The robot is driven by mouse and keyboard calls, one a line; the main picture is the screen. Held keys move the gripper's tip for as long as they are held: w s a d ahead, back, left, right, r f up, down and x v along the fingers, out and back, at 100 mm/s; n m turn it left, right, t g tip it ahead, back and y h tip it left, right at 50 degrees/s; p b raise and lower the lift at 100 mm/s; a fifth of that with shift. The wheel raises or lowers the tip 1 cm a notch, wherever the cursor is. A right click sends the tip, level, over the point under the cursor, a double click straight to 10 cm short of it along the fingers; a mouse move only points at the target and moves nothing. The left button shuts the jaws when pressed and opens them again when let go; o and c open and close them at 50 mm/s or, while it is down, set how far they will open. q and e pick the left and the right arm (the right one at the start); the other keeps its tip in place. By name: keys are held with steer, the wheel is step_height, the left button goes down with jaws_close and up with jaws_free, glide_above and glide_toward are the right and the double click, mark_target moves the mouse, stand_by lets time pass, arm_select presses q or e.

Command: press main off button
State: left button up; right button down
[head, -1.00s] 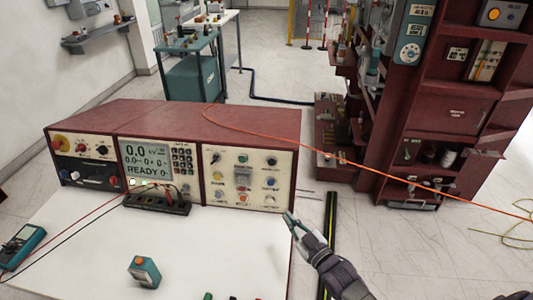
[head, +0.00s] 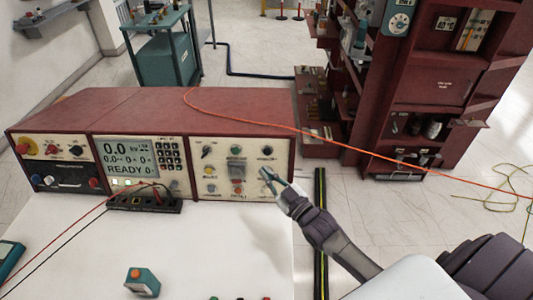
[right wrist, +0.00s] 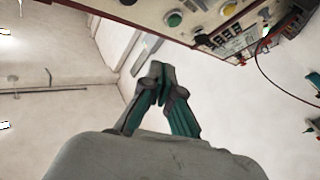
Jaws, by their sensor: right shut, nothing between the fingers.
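The dark red test console (head: 130,115) stands at the back of the white table. Its right panel (head: 220,178) carries several knobs and buttons, among them a green one (head: 236,150), a yellow one (head: 210,170) and a reddish one (head: 237,189). Which is the main off button cannot be read. My right gripper (head: 265,174) is shut and empty, its tips in front of the panel's right part. Contact cannot be told. In the right wrist view the closed fingertips (right wrist: 157,68) show below the panel, seen upside down. My left gripper is not in view.
A display (head: 127,158) reads READY. A black terminal block (head: 145,197) with red and black leads sits before it. A teal box (head: 142,281) stands on the white table (head: 70,240). An orange cable (head: 330,140) runs over the console to the right. A red cabinet (head: 440,85) stands behind.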

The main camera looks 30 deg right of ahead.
mark_target(267, 151)
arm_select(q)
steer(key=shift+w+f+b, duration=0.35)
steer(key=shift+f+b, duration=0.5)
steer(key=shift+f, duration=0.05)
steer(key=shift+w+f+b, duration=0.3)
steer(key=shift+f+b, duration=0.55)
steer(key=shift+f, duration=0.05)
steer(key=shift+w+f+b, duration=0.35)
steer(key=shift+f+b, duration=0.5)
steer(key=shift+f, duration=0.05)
arm_select(e)
steer(key=w+d+f, duration=0.1)
steer(key=w+d, duration=0.3)
steer(key=w, duration=0.2)
steer(key=shift+w+f, duration=0.3)
steer(key=shift+f, duration=0.1)
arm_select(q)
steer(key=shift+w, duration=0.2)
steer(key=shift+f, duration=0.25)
arm_select(e)
steer(key=shift+w+d+f, duration=0.1)
steer(key=shift+w+d, duration=0.05)
steer(key=shift+w, duration=0.2)
